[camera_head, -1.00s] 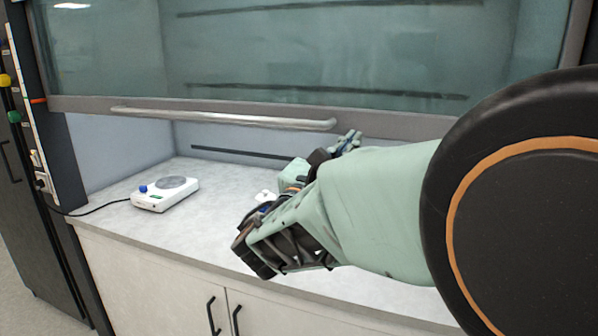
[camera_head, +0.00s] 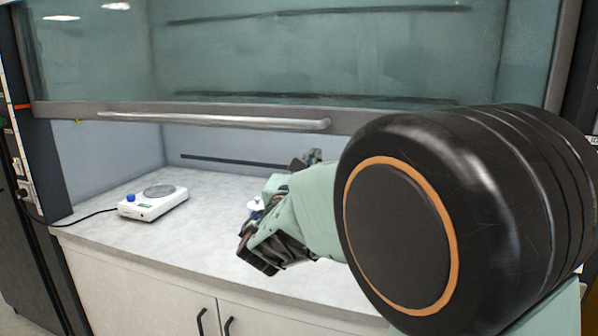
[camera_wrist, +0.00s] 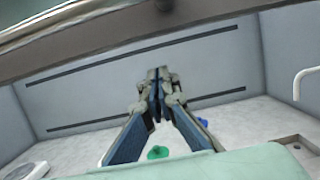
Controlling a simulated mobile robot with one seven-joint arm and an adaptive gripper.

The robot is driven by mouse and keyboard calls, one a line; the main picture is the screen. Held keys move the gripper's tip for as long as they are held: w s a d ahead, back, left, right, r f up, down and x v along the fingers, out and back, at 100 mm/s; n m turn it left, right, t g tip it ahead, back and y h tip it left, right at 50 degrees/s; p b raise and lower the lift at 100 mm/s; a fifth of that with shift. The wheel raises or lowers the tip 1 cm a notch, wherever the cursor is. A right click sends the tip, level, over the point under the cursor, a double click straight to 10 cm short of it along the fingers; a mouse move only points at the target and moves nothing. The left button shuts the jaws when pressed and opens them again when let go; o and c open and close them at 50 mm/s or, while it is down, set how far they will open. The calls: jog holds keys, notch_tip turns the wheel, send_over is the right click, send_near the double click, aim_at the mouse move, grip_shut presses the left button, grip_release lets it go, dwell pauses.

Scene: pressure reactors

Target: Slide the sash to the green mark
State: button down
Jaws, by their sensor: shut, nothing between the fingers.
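The sash (camera_head: 300,55) is a tinted glass panel across the front of the fume hood, partly raised. Its grey bottom rail (camera_head: 60,108) carries a long pale bar handle (camera_head: 215,120). In the wrist view the rail (camera_wrist: 110,52) and handle (camera_wrist: 50,20) cross the top. My gripper (camera_wrist: 158,80) is shut and empty, its fingers directed into the hood below the rail. I cannot make out a green mark on the sash's track.
A white hotplate (camera_head: 152,203) with a cord stands on the worktop (camera_head: 210,235) at the left. An orange-red mark (camera_head: 22,106) is on the left post. A green item (camera_wrist: 158,152) and a blue item (camera_wrist: 205,122) show below my fingers. Cabinets are underneath.

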notch_tip(320, 180, up, 3)
jog(key=shift+s+r, duration=0.1)
jog(key=shift+s, duration=0.05)
